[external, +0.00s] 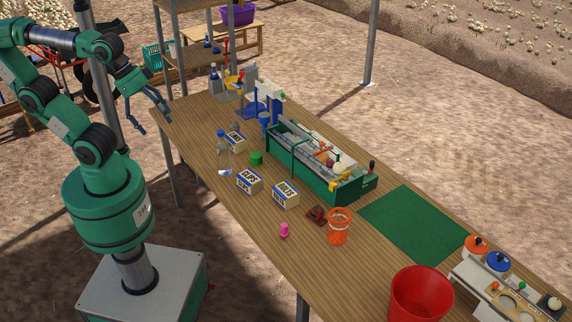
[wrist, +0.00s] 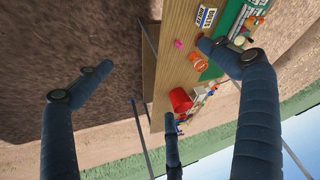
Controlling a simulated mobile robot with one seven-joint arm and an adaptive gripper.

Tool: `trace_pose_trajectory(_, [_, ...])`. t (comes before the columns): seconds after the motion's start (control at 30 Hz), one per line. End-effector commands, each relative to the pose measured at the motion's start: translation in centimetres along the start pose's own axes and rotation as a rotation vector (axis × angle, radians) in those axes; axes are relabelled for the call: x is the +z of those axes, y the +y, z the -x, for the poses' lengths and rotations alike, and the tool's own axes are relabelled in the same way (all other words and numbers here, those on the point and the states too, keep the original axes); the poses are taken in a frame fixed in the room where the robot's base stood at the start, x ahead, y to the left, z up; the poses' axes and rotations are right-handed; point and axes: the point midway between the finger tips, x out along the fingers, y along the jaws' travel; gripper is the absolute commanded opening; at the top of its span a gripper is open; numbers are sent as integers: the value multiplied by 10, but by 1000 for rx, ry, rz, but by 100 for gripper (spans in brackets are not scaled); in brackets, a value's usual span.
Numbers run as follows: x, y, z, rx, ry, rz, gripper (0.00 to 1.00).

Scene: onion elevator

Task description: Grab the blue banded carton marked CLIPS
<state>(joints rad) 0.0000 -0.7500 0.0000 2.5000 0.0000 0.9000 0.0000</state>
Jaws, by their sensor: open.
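The blue banded carton marked CLIPS (external: 249,182) stands on the wooden table near its near edge. It is white and cream with dark blue lettering. I do not see it in the wrist view. A similar carton marked BOLTS (external: 285,194) stands just to its right, with a small gap. A third similar carton (external: 236,143) stands farther back; its lettering is hard to read. My gripper (external: 154,122) is open and empty, raised near the table's far left corner, well to the left of the CLIPS carton. Its spread fingers also show in the wrist view (wrist: 155,72).
A clear bottle (external: 223,152) and a green round item (external: 256,158) stand close behind the CLIPS carton. A pink item (external: 284,230), orange basket (external: 339,228) and red bucket (external: 420,294) stand to the right.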

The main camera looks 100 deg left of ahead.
Motion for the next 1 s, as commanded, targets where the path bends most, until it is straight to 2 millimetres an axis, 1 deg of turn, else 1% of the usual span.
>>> trace_pose_trajectory(0.3, [-1,0,0,0,-1,1,100])
trace_pose_trajectory(0.47, [-6,-3,-3,-4,-12,16,100])
trace_pose_trajectory(0.57, [-14,-7,-8,-9,-29,37,100])
trace_pose_trajectory(0.77, [-38,-21,-26,-24,-82,106,100])
trace_pose_trajectory(1.0, [-71,-48,-61,-46,-157,213,100])
